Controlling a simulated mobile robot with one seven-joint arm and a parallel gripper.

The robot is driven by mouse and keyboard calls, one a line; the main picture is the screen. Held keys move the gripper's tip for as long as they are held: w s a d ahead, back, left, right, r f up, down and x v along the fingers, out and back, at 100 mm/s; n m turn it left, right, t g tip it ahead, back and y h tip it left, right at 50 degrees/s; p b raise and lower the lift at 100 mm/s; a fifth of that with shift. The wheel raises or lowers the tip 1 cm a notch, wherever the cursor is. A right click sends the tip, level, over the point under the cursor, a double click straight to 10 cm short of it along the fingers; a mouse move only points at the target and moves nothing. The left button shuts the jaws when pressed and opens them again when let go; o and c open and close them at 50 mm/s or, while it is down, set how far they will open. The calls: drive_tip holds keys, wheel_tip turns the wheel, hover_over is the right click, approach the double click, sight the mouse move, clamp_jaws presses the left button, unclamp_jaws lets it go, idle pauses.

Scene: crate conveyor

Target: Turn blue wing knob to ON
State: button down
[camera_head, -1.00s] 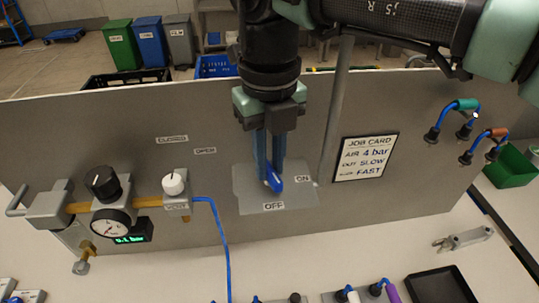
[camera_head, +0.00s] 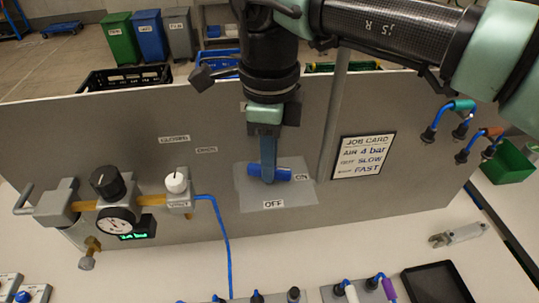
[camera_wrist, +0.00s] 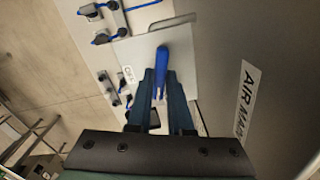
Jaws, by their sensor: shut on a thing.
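The blue wing knob (camera_head: 286,174) sits on a grey plate (camera_head: 250,196) on the upright panel. Its wing lies nearly sideways, with its visible end pointing right at the ON label (camera_head: 301,177). The OFF label (camera_head: 273,204) is below it.
A valve assembly with a gauge (camera_head: 116,224) and a blue hose is at left. The job card (camera_head: 362,157) is right of the plate. Hose fittings (camera_head: 430,132) are at far right. A black tray (camera_head: 437,285) and a grey tool (camera_head: 458,236) lie on the bench.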

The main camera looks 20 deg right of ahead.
drive_tip(key=shift+n, duration=1.7)
drive_tip(key=c, duration=0.8)
unclamp_jaws()
wheel_tip(320, 180, up, 13)
drive_tip(key=shift+b, duration=0.3)
